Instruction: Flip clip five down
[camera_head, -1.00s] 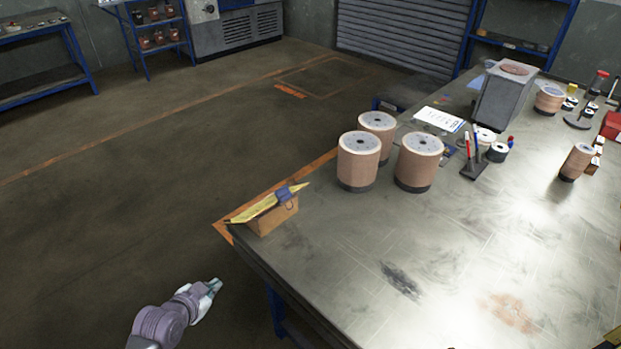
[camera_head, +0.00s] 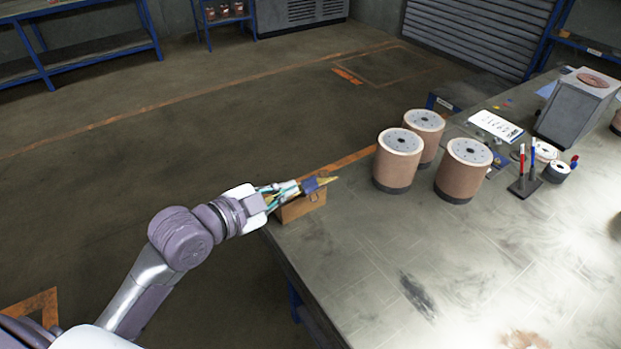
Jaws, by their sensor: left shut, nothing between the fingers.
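A blue clip (camera_head: 314,184) sits on a yellow strip (camera_head: 330,180) on top of a small brown block (camera_head: 300,207) at the table's near left corner. My left gripper (camera_head: 287,191) is at the left end of the block, just left of the clip, and covers much of the yellow strip. Its fingers look shut and hold nothing. Whether they touch the clip or the strip I cannot tell. Any number on the clip is too small to read. My right gripper is not in view.
A pen holder (camera_head: 525,186), white and dark rolls (camera_head: 556,171), a paper sheet (camera_head: 495,126) and a grey box (camera_head: 578,108) lie farther right. The table's front middle is clear.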

